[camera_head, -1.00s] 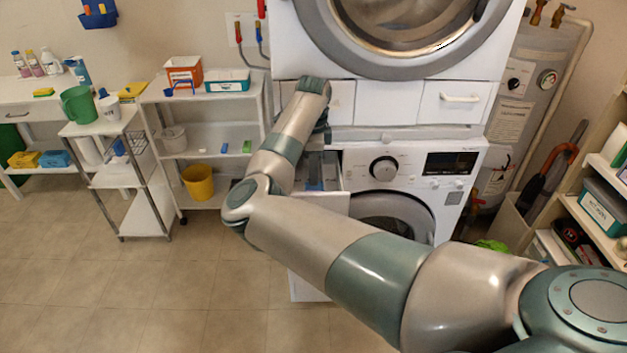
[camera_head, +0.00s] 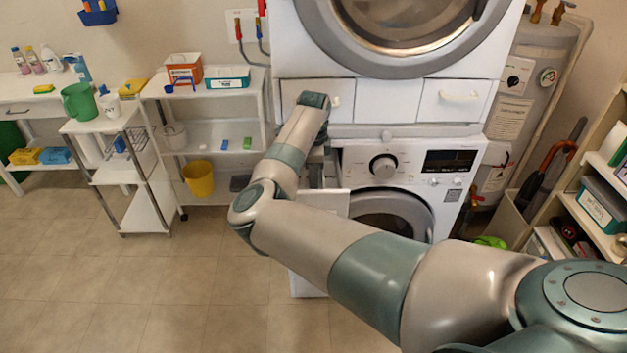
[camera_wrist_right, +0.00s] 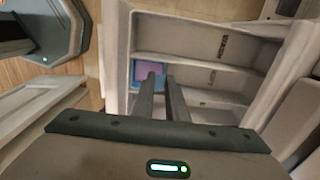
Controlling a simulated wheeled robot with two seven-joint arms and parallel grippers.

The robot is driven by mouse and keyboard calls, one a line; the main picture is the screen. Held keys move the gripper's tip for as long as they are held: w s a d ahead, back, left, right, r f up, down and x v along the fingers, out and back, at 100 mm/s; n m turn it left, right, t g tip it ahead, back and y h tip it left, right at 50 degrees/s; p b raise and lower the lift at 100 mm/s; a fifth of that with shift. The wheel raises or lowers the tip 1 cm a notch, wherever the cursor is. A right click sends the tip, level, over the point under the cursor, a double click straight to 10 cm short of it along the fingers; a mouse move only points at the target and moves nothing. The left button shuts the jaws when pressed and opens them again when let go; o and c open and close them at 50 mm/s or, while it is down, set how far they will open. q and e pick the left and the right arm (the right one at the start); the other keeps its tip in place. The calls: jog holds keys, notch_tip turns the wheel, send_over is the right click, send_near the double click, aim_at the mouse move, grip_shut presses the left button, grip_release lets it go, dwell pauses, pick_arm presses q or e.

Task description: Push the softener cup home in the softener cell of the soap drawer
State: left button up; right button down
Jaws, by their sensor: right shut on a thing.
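The open soap drawer (camera_head: 328,199) sticks out at the left of the lower washing machine. In the right wrist view its pale tray (camera_wrist_right: 200,60) has several long cells with small dark marks, too small to read. A small blue and purple piece (camera_wrist_right: 150,71), which looks like the softener cup, lies at the left end of a cell. My right gripper (camera_wrist_right: 159,78) is over the tray, its two fingers close together and shut on this piece, partly covering it. I cannot tell how deep the cup sits. In the head view my forearm hides much of the drawer. My left gripper is not in view.
The lower washing machine (camera_head: 410,160) stands under the upper one (camera_head: 395,88), whose front overhangs the drawer. A white shelf unit (camera_head: 225,132) with a yellow bucket (camera_head: 198,179) is to the left. The tiled floor at the front left is clear.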

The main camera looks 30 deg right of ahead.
jog(key=shift+f, duration=0.1)
jog(key=c, duration=1.8)
grip_release()
jog(key=shift+o, duration=0.2)
jog(key=shift+r+b, duration=0.3)
jog(key=shift+r, duration=0.45)
notch_tip(320, 180, up, 11)
jog(key=b, duration=0.3)
jog(key=shift+s+f, duration=0.1)
jog(key=shift+f, duration=0.1)
